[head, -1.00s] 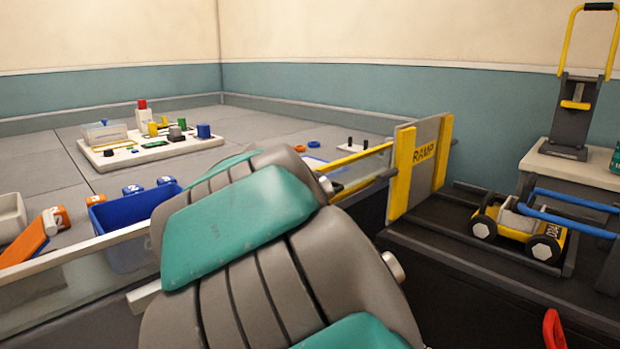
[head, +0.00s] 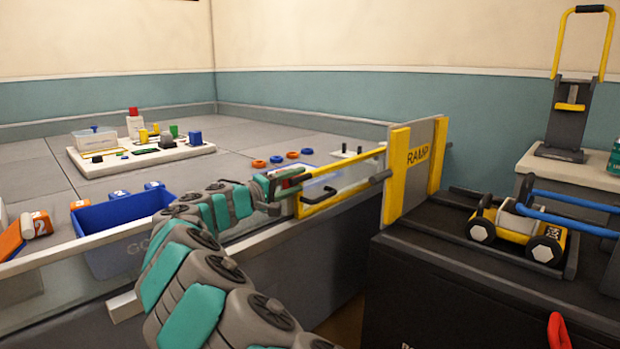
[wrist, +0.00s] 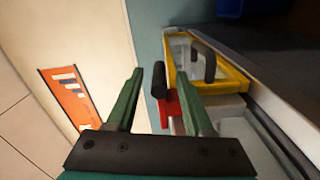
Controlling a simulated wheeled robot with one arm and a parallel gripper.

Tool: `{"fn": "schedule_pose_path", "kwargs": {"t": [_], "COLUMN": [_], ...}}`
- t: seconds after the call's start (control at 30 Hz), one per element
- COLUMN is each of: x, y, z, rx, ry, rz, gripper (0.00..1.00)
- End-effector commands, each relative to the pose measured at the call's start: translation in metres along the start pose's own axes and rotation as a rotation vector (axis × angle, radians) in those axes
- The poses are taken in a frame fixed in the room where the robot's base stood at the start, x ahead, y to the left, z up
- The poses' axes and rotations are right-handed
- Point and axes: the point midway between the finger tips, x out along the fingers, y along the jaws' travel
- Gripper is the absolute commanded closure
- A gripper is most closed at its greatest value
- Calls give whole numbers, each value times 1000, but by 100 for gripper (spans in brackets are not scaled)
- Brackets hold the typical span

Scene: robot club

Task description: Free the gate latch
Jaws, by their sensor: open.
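The yellow-framed gate (head: 345,168) stands in the low clear wall in the middle of the head view; its yellow frame (wrist: 232,76) also shows in the wrist view. A dark round knob (wrist: 159,80) and a red part (wrist: 172,106) sit at the frame's near end, apparently the latch. My gripper (head: 288,184) is at the gate's left end. In the wrist view my gripper (wrist: 160,74) is open, with the knob showing between its two green fingers. Whether the fingers touch it, I cannot tell. The right finger hides part of the red part.
A blue bin (head: 122,222) hangs at the wall left of my arm. Several rings lie behind the gate.

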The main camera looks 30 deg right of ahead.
Motion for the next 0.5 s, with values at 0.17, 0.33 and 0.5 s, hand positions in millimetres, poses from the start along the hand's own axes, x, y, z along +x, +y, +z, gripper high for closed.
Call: {"fn": "schedule_pose_path", "kwargs": {"t": [0.17, 0.33, 0.5], "x": [30, 46, 52], "y": [-1, 0, 1], "z": [2, 0, 0], "rx": [0, 1, 2], "ry": [-5, 0, 1], "rz": [-2, -1, -1], "gripper": [48, 48, 48]}}
